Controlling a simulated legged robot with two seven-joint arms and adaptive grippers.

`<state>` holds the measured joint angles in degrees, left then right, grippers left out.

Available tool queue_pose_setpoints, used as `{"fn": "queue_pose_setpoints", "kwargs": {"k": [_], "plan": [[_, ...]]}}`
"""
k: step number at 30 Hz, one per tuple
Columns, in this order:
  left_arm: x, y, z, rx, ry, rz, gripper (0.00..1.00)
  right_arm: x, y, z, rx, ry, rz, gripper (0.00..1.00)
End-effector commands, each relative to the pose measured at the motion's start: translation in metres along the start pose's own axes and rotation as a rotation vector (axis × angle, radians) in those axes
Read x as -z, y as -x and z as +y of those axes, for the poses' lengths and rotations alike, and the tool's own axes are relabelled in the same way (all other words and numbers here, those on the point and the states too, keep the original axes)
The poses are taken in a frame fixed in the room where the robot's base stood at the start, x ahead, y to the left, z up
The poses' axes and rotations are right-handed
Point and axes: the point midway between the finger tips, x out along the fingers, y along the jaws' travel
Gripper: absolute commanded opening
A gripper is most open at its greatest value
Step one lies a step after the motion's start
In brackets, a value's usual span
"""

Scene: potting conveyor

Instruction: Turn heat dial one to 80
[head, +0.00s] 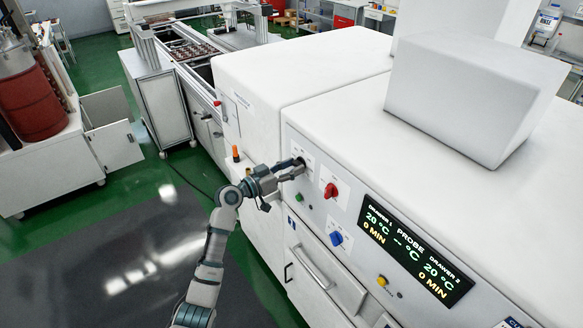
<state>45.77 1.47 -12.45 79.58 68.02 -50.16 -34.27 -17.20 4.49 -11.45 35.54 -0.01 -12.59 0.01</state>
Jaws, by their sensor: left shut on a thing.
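My left gripper (287,171) reaches in from the left to the control panel of the white machine. It is shut on a dark dial (299,162) at the panel's upper left, and its fingers hide part of that dial. The dial's label and scale are too small to read. A red dial (331,190) sits to its right and a blue dial (336,238) lower down. The black display (414,249) reads 20 °C and 0 MIN for both drawer 1 and drawer 2. My right gripper is not in view.
A drawer handle (313,267) juts out below the panel. A white block (470,95) stands on top. An orange-topped post (236,154) is left of the gripper.

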Motion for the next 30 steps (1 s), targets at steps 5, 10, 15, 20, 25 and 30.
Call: {"fn": "queue_pose_setpoints", "kwargs": {"k": [5,10,15,20,25,30], "plan": [[0.003,0.000,-0.001,0.003,0.150,0.004,0.09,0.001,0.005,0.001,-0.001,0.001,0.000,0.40],[0.004,0.000,-0.001,0.003,0.313,0.005,0.09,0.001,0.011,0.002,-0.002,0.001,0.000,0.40],[0.004,0.000,-0.002,0.002,0.476,0.005,0.09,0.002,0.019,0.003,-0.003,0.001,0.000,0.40],[0.005,0.000,-0.002,0.002,0.629,0.006,0.09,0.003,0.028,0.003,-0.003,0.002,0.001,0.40],[0.005,0.000,-0.003,0.003,0.790,0.007,0.09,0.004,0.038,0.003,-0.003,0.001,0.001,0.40],[0.005,0.000,-0.003,0.003,0.951,0.008,0.09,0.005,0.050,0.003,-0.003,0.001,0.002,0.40]]}}
